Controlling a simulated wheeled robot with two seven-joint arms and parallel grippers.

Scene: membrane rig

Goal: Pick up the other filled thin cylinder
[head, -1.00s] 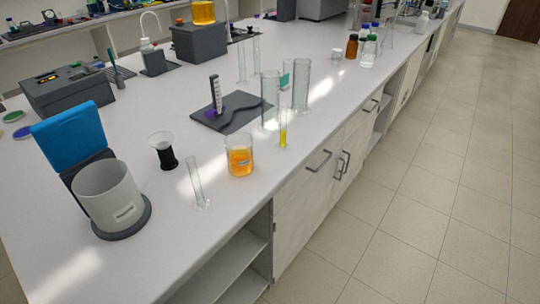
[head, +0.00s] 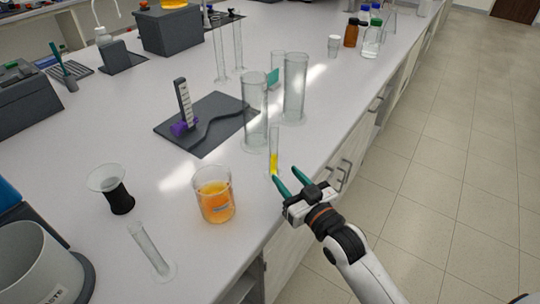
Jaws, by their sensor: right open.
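A thin clear cylinder with yellow liquid in its lower part (head: 274,160) stands upright near the bench's front edge. My right gripper (head: 284,182) is open, its two green fingers pointing toward the foot of this cylinder. The fingertips look close to it; I cannot tell whether they touch. Another thin cylinder (head: 150,248) stands at the lower left and looks empty. Two more thin cylinders (head: 220,52) stand at the back and look empty. My left gripper is not in view.
A beaker of orange liquid (head: 215,197) stands left of the yellow-filled cylinder. Two wide clear cylinders (head: 294,90) stand just behind it. A dark mat with a ruler stand (head: 205,130) lies behind left. A black-based funnel cup (head: 115,190) and a grey bin (head: 40,265) are at left.

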